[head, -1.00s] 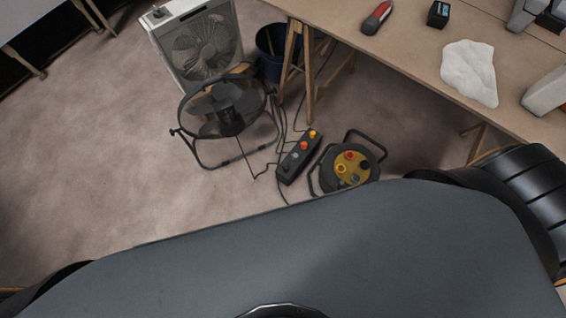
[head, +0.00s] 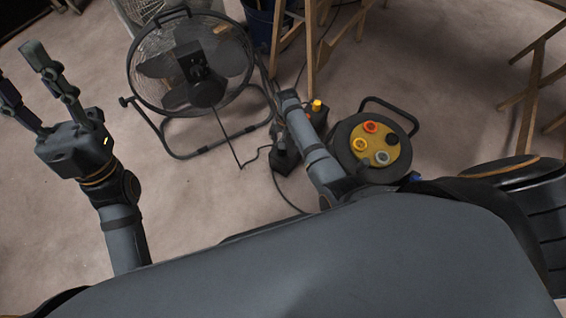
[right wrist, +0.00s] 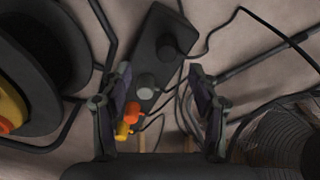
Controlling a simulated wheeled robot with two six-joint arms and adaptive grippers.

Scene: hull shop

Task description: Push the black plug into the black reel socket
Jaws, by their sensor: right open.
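The black plug (right wrist: 170,45) stands on a dark socket strip (right wrist: 160,22) in the right wrist view, beyond a grey plug (right wrist: 147,85). The black reel socket (head: 392,139) is on the yellow face of the cable reel (head: 347,135), right of my right arm. Part of the reel also shows in the right wrist view (right wrist: 75,50). My right gripper (right wrist: 158,72) is open and empty above the strip, its fingers on either side in the picture. In the head view my right arm hides much of the strip. My left gripper (head: 20,72) is open and empty over the floor at left.
Orange (right wrist: 131,109) and yellow (right wrist: 122,130) plugs are also on the strip. Red, yellow and pale sockets share the reel face. A black floor fan (head: 195,70) stands left of the strip. Loose cables, a blue bucket (head: 262,25) and wooden trestle legs (head: 308,50) are nearby.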

